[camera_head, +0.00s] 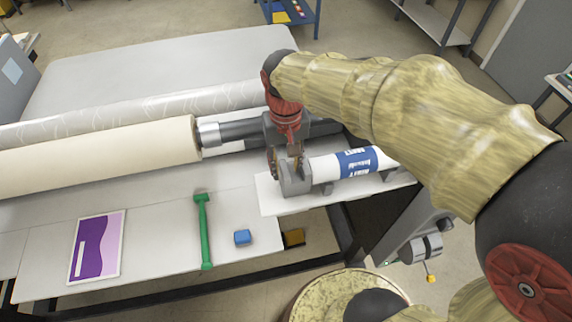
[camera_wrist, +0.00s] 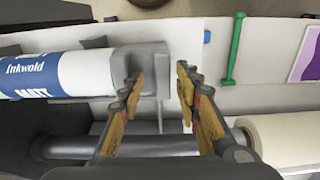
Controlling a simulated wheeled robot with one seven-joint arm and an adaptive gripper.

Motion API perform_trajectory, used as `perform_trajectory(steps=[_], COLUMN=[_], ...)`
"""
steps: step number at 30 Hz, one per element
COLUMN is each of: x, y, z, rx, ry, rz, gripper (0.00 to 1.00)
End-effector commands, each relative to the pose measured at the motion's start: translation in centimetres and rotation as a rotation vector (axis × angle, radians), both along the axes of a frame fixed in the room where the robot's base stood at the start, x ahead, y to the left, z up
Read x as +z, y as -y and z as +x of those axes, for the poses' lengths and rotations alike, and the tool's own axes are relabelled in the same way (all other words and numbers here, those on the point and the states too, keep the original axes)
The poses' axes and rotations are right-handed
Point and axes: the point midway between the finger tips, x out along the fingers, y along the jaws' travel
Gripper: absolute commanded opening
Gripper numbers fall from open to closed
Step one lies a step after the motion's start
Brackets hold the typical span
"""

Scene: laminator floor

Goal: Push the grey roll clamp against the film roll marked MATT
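The film roll (camera_head: 325,167) has a white body and a blue label. It lies on supports on a white shelf at the right. In the wrist view the roll (camera_wrist: 85,75) shows its label, with "Inkwold" and "MATT" readable. The grey roll clamp (camera_head: 294,180) is at the roll's left end; it also shows in the wrist view (camera_wrist: 142,58). I cannot tell whether clamp and roll touch. My gripper (camera_head: 284,158) points down at the clamp. In the wrist view its fingers (camera_wrist: 158,76) are apart, one overlapping the clamp, the other just beyond its free side.
A large cream roll (camera_head: 100,158) and a patterned clear roll (camera_head: 140,108) lie at left. A grey shaft (camera_head: 250,130) runs behind the clamp. A green tool (camera_head: 204,230), a blue block (camera_head: 242,237) and a purple card (camera_head: 97,247) lie on the front table.

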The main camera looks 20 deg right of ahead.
Motion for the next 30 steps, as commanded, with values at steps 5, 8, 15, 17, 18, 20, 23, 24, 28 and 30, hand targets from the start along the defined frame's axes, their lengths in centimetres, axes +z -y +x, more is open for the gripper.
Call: perform_trajectory(steps=[5,8,15,17,18,20,23,24,28,30], x=[3.3,5.4,9.5,10.1,10.5,10.9,11.1,11.2,11.2,11.2], y=[0.0,0.0,0.0,0.0,0.0,0.0,0.0,0.0,0.0,0.0], z=[0.1,0.1,0.1,0.1,0.1,0.1,0.0,0.0,0.0,0.0], rx=[0.000,0.000,0.000,0.000,0.000,0.000,0.000,0.000,0.000,0.000], ry=[0.006,0.004,0.002,0.002,0.001,0.001,0.001,0.001,0.001,0.001], rz=[0.001,0.001,0.000,0.000,0.000,0.000,0.000,0.000,0.000,0.000], gripper=[0.33,0.33,0.33,0.33,0.33,0.33,0.33,0.33,0.33,0.33])
